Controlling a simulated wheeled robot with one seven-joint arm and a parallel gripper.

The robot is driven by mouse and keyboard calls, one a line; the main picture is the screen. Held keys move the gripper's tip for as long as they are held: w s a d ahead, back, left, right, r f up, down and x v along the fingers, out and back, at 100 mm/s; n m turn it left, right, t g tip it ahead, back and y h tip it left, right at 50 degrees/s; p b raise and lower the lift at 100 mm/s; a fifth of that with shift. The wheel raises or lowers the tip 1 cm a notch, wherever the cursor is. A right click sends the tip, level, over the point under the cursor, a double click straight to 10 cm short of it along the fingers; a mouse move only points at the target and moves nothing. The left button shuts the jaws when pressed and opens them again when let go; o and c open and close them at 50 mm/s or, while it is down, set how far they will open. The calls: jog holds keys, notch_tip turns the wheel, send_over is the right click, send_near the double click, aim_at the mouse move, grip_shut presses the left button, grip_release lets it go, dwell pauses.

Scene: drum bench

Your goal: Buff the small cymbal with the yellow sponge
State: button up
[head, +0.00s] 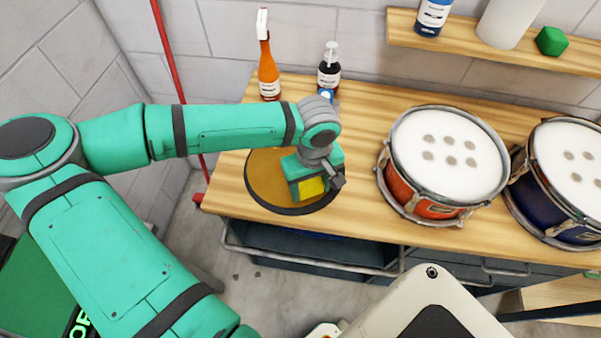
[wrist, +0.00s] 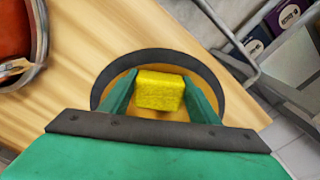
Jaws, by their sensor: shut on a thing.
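The small cymbal (head: 266,180) is a golden disc with a dark ring around it, lying flat at the left part of the wooden bench. My gripper (head: 320,185) is over its right part, shut on the yellow sponge (head: 311,188). In the wrist view the sponge (wrist: 160,90) sits between the two green fingers, with the cymbal's golden face behind it. I cannot tell whether the sponge touches the cymbal. My gripper and arm hide part of the cymbal in the head view.
An orange spray bottle (head: 268,75) and a dark pump bottle (head: 328,72) stand behind the cymbal. An orange drum (head: 447,155) and a blue drum (head: 565,180) stand to the right. A wall shelf (head: 460,40) is above. Bare bench (head: 362,130) lies between cymbal and drums.

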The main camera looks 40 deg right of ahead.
jog(key=shift+w+a, duration=0.25)
jog(key=shift+a, duration=0.5)
jog(key=shift+w+a, duration=0.2)
jog(key=shift+a, duration=0.55)
jog(key=shift+d, duration=0.1)
jog(key=shift+s+d, duration=0.3)
jog(key=shift+d, duration=0.6)
jog(key=shift+s+d, duration=0.25)
jog(key=shift+d, duration=0.7)
notch_tip(320, 180, up, 3)
jog(key=shift+w+r, duration=0.1)
jog(key=shift+a+r, duration=0.2)
jog(key=shift+r, duration=0.45)
jog(key=shift+s+d+r, duration=0.1)
jog(key=shift+s+r, duration=0.1)
jog(key=shift+r, duration=1.75)
